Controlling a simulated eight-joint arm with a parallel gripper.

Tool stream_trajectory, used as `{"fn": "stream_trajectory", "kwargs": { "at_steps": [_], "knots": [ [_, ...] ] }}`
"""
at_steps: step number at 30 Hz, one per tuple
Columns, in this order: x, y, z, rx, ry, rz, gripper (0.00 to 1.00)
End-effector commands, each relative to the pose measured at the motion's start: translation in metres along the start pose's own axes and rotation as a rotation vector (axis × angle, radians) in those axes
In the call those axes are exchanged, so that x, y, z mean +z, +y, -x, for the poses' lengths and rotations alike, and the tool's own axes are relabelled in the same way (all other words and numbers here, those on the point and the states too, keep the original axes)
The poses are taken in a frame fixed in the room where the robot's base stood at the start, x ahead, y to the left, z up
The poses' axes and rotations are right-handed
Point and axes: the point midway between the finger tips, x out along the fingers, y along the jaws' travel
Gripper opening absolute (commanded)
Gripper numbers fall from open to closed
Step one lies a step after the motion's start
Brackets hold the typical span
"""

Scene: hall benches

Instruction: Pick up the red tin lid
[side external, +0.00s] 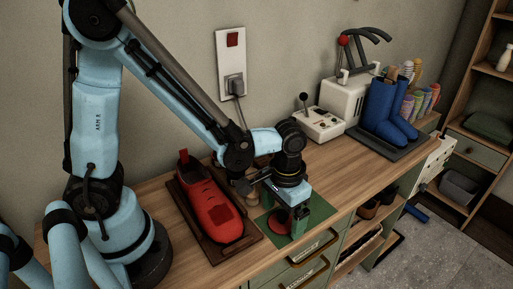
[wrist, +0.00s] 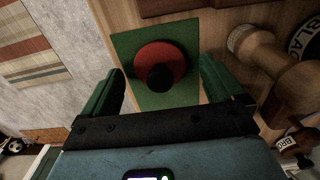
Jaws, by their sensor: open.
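The red tin lid (side external: 277,222) is a flat red disc lying on a green mat (side external: 322,209) near the bench's front edge. In the wrist view the lid (wrist: 160,50) shows a round black knob (wrist: 160,79), with the mat (wrist: 128,32) around it. My gripper (side external: 291,226) is above the mat at the lid, and its fingers hide part of the lid in the side view. In the wrist view my open gripper (wrist: 162,70) has one green finger on either side of the lid, with a gap to each. Nothing is between the fingers except the lid below.
A red shoe (side external: 207,203) on a brown tray lies left of the mat. A wooden-handled tool (wrist: 268,58) and a black-labelled round item (wrist: 306,35) lie right of the mat in the wrist view. Blue boots (side external: 384,110) stand farther back. Bench right of the mat is clear.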

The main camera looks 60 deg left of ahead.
Motion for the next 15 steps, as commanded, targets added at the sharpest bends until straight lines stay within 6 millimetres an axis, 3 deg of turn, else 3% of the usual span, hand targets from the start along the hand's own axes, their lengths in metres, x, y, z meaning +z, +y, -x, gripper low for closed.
{"fn": "stream_trajectory", "kwargs": {
  "at_steps": [9, 15],
  "knots": [
    [0.0001, -0.0001, -0.0037, 0.0, 0.0, 0.0, 0.94],
    [0.0001, -0.0001, -0.0036, 0.0, 0.0, 0.0, 0.65]
  ]
}}
